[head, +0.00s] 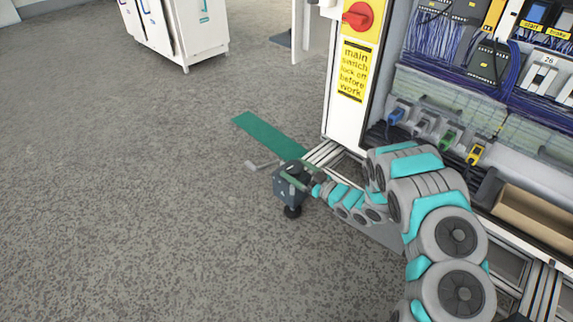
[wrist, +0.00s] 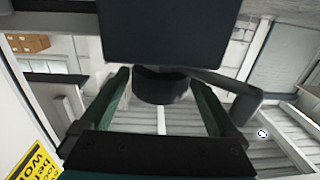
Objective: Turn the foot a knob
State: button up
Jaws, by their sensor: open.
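The foot a knob seems to be the dark round part (wrist: 162,88) under a dark block (wrist: 168,35) in the wrist view. A grey bent lever (wrist: 238,95) is at its right. My gripper (wrist: 162,98) is open, with one green finger on each side of the knob. I cannot tell whether either finger touches it. In the head view my gripper (head: 302,175) is low at the frame's corner, beside the dark block (head: 288,193). A black foot (head: 292,212) shows under the block, and the grey lever (head: 262,165) sticks out to the left.
A cabinet with a red main switch (head: 358,16) and a yellow warning label (head: 353,70) stands behind my arm. A brown open box (head: 535,218) is at the right. A green floor strip (head: 268,135) lies behind the block. The carpet at the left is clear.

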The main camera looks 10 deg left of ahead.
aim_at(287, 164)
jog(key=shift+x, duration=2.2)
jog(key=c, duration=1.1)
jog(key=shift+d+n+g+y+b, duration=0.1)
jog(key=shift+n+g+y+b, duration=0.2)
jog(key=shift+n+g+b, duration=0.15)
